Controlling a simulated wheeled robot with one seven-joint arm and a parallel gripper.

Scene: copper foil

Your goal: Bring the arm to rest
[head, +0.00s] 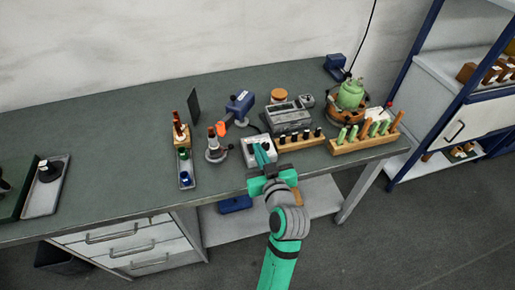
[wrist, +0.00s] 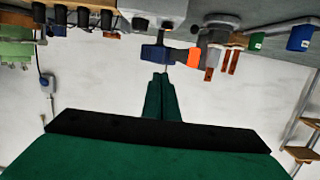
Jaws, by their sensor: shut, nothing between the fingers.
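My arm (head: 288,225) is green and grey and reaches up from the bottom of the head view to the front edge of the workbench. My gripper (head: 262,154) has green fingers, which are shut with nothing between them. The wrist view is upside down, and my gripper (wrist: 161,78) points at the pale wall there, with the bench items along the top.
The dark green bench (head: 110,135) has free room at left. Around my gripper stand a clamp stand with an orange part (head: 221,128), a grey device (head: 288,115), wooden racks (head: 362,143) and a green vessel (head: 350,94). A blue-framed shelf (head: 425,80) stands at right.

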